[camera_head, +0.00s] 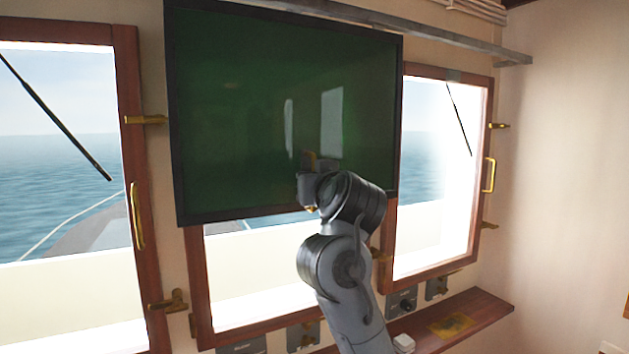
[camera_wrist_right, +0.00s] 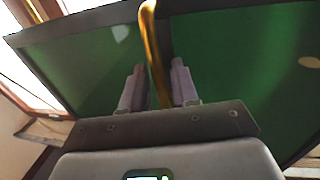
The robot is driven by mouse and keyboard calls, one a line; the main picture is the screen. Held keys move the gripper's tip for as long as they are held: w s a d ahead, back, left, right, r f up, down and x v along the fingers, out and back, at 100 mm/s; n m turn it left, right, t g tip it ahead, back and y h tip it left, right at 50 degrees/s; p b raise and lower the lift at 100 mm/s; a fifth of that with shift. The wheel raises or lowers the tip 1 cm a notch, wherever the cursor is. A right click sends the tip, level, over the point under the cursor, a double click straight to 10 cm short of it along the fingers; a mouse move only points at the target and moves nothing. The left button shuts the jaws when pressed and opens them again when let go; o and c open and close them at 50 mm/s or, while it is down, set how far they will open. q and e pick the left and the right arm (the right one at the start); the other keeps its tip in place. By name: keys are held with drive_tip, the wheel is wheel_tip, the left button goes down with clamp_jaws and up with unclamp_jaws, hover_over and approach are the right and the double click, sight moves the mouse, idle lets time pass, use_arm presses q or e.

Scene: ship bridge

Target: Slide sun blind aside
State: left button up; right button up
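The sun blind (camera_head: 240,110) is a dark green, glossy panel in a black frame. It hangs below a grey rail (camera_head: 400,22) and covers most of the middle window. My right gripper (camera_head: 308,172) is in front of the blind's lower middle, partly hidden by its own wrist. In the right wrist view, a brass handle (camera_wrist_right: 150,32) runs between the two fingers (camera_wrist_right: 158,85) of this gripper. The fingers stand apart, with small gaps visible beside the handle, so the gripper looks open around it. My left gripper is not in view.
Wood-framed windows with brass latches stand left (camera_head: 128,75) and right (camera_head: 485,110) of the blind. A wooden ledge (camera_head: 485,312) runs below the right window. The rail extends right, past the blind, over the right window.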

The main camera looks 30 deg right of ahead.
idle(0.3)
drive_tip(key=b+v, duration=0.4)
drive_tip(key=v, duration=0.6)
drive_tip(key=shift+s+b, duration=0.4)
drive_tip(key=shift+a, duration=0.1)
